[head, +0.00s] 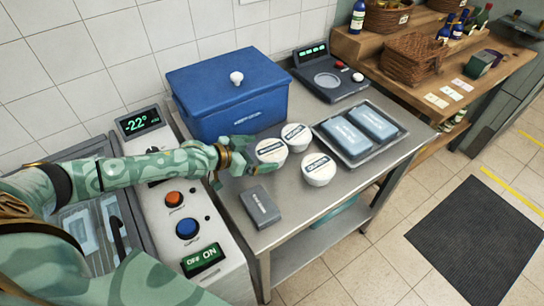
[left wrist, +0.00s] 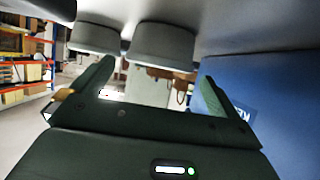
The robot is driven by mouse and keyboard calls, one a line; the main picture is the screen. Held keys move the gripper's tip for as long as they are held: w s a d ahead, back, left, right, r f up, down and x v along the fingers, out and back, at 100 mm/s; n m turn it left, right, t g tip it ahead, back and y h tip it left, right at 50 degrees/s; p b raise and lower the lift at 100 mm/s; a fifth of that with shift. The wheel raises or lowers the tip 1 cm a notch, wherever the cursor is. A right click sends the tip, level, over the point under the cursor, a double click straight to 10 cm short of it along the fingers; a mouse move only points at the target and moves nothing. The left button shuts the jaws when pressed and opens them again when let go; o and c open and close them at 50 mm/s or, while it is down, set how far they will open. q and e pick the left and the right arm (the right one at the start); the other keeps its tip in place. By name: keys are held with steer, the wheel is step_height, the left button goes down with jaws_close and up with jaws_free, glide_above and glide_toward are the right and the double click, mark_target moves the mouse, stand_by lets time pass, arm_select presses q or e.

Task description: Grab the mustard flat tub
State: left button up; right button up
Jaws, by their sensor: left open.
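Three round, flat white tubs with dark label bands stand on the steel table: a left one (head: 271,151), a back one (head: 296,136) and a front right one (head: 318,170). The label words are too small to read, so I cannot tell which is mustard. My left gripper (head: 238,166) is open and empty just left of the left tub, low over the table. In the left wrist view the picture is upside down; one tub (left wrist: 163,46) lies ahead between the open fingers (left wrist: 155,85), and another tub (left wrist: 97,38) is to its left. My right gripper is not in view.
A blue lidded box (head: 235,105) stands close behind the tubs. A dark grey block (head: 260,207) lies in front. A tray (head: 350,158) with two blue packs and a scale (head: 328,78) are to the right. A control panel (head: 207,238) borders the table's left.

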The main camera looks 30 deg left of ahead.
mark_target(269, 151)
arm_select(q)
steer(key=b+x, duration=0.2)
steer(key=x, duration=0.3)
steer(key=shift+w+d+f, duration=0.1)
steer(key=shift+w, duration=0.05)
steer(key=c, duration=0.9)
steer(key=shift+c, duration=0.8)
steer(key=shift+r, duration=0.2)
